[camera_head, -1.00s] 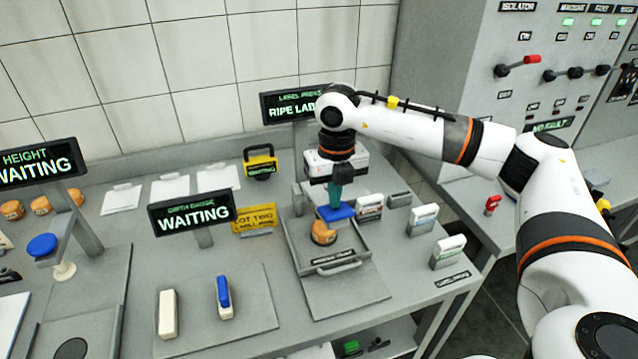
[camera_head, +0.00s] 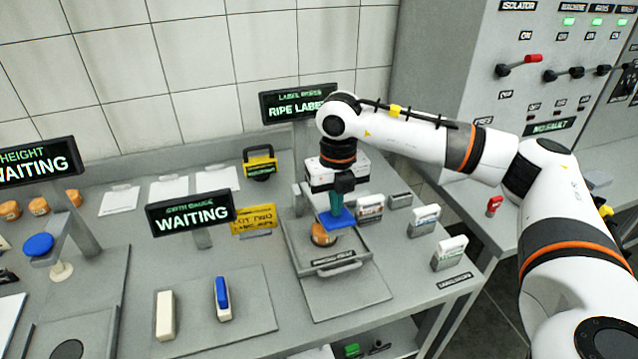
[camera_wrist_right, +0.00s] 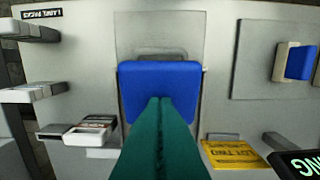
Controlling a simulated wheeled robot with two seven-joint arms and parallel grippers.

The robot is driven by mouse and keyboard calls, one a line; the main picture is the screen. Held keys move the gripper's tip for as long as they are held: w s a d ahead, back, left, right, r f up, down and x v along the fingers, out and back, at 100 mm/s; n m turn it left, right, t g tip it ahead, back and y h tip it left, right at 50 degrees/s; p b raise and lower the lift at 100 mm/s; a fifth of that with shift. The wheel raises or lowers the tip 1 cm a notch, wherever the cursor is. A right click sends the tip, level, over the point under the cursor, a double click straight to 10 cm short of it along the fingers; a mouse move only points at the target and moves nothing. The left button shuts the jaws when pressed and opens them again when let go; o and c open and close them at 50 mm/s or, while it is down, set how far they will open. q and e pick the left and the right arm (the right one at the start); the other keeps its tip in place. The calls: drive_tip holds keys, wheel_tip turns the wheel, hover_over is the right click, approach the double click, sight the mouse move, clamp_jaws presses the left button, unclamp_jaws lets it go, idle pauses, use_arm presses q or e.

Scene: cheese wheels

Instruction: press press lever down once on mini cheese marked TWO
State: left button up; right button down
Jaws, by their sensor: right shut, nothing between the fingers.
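The label press (camera_head: 335,172) stands on the bench under a display reading "RIPE LABEL". Its blue press lever pad (camera_head: 338,218) sits just above an orange mini cheese (camera_head: 322,235) on the press tray; the pad hides part of the cheese, and I cannot read a mark on it. My right gripper (camera_head: 336,207) is shut and empty, pointing down with its teal fingertips at the pad, seemingly touching it. In the right wrist view the shut fingers (camera_wrist_right: 160,102) overlap the blue pad (camera_wrist_right: 160,80), and the cheese is hidden. My left gripper is not in view.
A yellow sign (camera_head: 254,219) stands left of the press. Label cartridges (camera_head: 424,220) stand to its right. The girth gauge display (camera_head: 191,212) reads "WAITING". A blue-and-white block (camera_head: 223,298) and a cream block (camera_head: 165,315) lie on a plate at front left.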

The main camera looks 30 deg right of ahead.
sight(338, 218)
drive_tip(key=shift+s+f+b, duration=0.25)
drive_tip(key=shift+f+b, duration=0.2)
drive_tip(key=shift+f, duration=0.25)
drive_tip(key=shift+s+a+f+b, duration=0.1)
drive_tip(key=shift+s+f+b, duration=0.1)
drive_tip(key=shift+f+b, duration=0.35)
drive_tip(key=shift+s+a+f+b, duration=0.1)
drive_tip(key=shift+s+f+b, duration=0.1)
drive_tip(key=shift+f+b, duration=0.25)
drive_tip(key=shift+s+f+b, duration=0.15)
drive_tip(key=shift+f+b, duration=0.35)
drive_tip(key=shift+f, duration=0.25)
idle(1.3)
drive_tip(key=shift+s+f, duration=0.1)
drive_tip(key=shift+f, duration=0.15)
idle(0.5)
drive_tip(key=shift+b, duration=0.4)
idle(0.4)
drive_tip(key=shift+r, duration=0.25)
idle(0.5)
